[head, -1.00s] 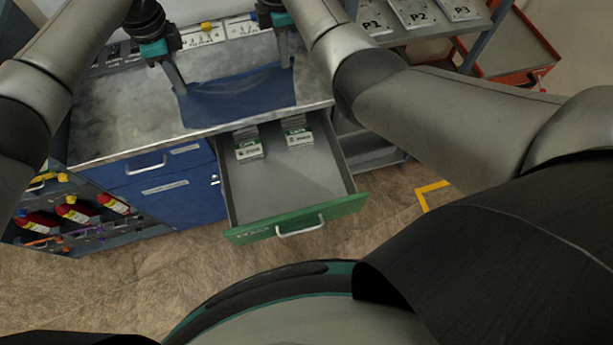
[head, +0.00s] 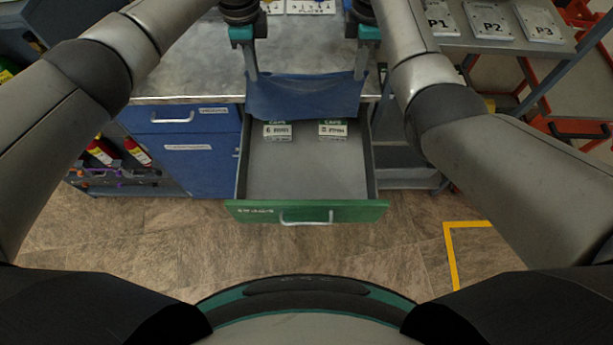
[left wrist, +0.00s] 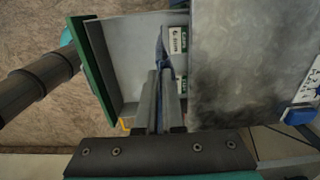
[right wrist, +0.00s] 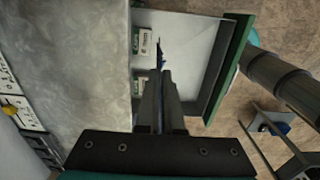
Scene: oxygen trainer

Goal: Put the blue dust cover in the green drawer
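The blue dust cover (head: 305,98) hangs as a sagging sheet between my two grippers, over the back of the open green drawer (head: 310,212). My left gripper (head: 251,76) is shut on its left corner. My right gripper (head: 360,76) is shut on its right corner. In the left wrist view the left fingers (left wrist: 162,75) are closed together with a strip of blue beside their tips. In the right wrist view the right fingers (right wrist: 160,75) are closed too, with blue at the tips. The cover hides the back of the drawer.
Two labelled white boxes (head: 277,131) (head: 332,130) stand at the back of the drawer; its front floor is clear. A metal worktop (head: 185,75) lies behind, above blue drawers (head: 185,120). A shelf with plates (head: 490,25) is at right.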

